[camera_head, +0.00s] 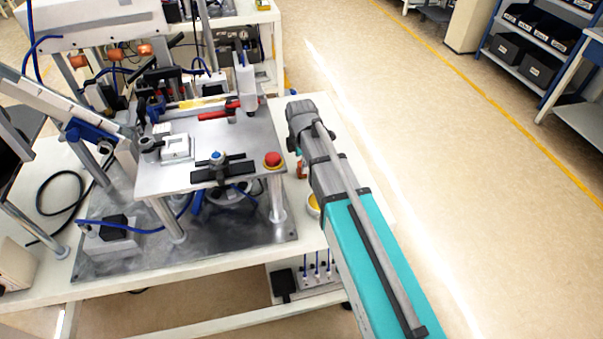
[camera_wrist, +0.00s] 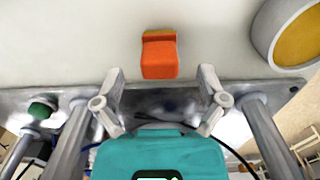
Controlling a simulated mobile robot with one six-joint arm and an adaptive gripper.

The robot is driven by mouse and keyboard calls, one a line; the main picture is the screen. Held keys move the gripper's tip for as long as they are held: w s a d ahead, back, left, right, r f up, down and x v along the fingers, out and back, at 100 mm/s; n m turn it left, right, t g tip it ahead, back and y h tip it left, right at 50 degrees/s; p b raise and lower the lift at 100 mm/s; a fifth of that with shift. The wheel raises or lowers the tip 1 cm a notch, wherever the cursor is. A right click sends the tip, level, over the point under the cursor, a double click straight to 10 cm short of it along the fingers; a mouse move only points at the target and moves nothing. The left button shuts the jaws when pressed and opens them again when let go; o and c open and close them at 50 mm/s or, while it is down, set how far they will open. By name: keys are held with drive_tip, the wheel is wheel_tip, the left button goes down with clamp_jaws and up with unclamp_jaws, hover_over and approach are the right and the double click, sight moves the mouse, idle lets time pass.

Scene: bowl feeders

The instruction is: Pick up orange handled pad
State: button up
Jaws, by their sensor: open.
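The orange handled pad (camera_wrist: 159,55) lies on the pale table top in the wrist view, at the upper middle. Its top end is darker orange and its lower part is bright orange. My gripper (camera_wrist: 161,70) is open and empty, with one finger to the left and one to the right of the pad's lower end in the picture. I cannot tell the height gap between fingers and pad. In the head view my arm hides the gripper, and a small orange-red piece (camera_head: 299,168) beside the arm may be the pad.
A round white container with a yellow inside (camera_wrist: 298,38) stands right of the pad. A metal plate edge (camera_wrist: 65,97) and posts (camera_wrist: 265,130) lie close below the fingers. In the head view, a raised metal platform (camera_head: 225,140) with a red button (camera_head: 272,160) stands left of my arm.

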drive_tip(key=shift+f+b, duration=1.2)
drive_tip(key=shift+f, duration=0.3)
drive_tip(key=shift+d, duration=0.1)
clamp_jaws()
drive_tip(key=shift+r, duration=0.2)
wheel_tip(320, 180, up, 2)
drive_tip(key=p, duration=0.2)
drive_tip(key=shift+r+p, duration=0.1)
drive_tip(key=shift+p, duration=0.2)
drive_tip(key=s+d+r+p, duration=0.3)
drive_tip(key=s+r+p, duration=0.7)
drive_tip(key=s, duration=0.3)
drive_tip(key=shift+s+d+r, duration=0.25)
drive_tip(key=shift+d, duration=0.15)
